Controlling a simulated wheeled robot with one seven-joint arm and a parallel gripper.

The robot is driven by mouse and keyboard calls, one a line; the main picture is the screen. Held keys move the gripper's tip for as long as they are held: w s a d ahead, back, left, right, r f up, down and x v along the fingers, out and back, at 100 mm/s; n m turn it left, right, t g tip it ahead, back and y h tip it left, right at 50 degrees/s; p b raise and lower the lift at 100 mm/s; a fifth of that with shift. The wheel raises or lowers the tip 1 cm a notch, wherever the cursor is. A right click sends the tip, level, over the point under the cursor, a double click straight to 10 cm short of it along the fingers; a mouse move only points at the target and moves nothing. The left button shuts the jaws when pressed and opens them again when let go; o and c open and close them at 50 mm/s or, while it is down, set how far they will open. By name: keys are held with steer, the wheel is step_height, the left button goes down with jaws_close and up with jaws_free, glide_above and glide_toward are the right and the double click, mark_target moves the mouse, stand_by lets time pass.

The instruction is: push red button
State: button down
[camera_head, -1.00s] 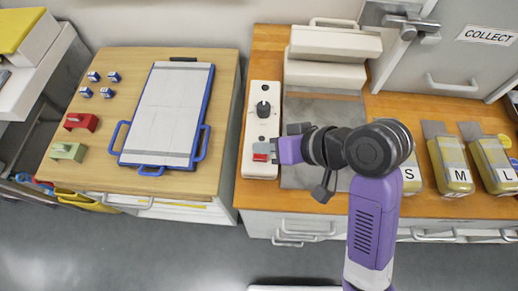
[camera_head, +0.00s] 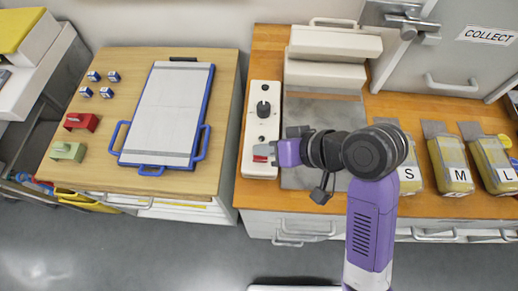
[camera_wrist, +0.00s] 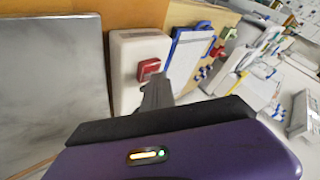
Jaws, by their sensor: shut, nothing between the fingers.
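The red button (camera_head: 260,157) sits at the near end of a white control panel (camera_head: 259,130) on the wooden counter. In the wrist view the red button (camera_wrist: 148,69) shows as a square cap on the white panel (camera_wrist: 128,50). My gripper (camera_head: 267,150) is shut and empty, with its fingertips over or right beside the button. In the wrist view my gripper's fingers (camera_wrist: 157,92) point at the button's lower edge. I cannot tell whether they touch it. The fingers hide part of the button in the head view.
A black knob (camera_head: 263,108) stands farther up the panel. A grey metal plate (camera_head: 300,178) lies right of it, with a white press (camera_head: 332,58) behind. Yellow packs (camera_head: 450,165) lie to the right. A clipboard (camera_head: 166,115) lies on the left cabinet.

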steer(key=shift+r, duration=0.15)
steer(key=shift+r+p, duration=0.5)
steer(key=shift+p, duration=0.4)
step_height(320, 180, up, 5)
steer(key=p, duration=0.5)
steer(key=shift+f, duration=0.2)
steer(key=shift+r+p, duration=0.5)
steer(key=shift+r, duration=0.15)
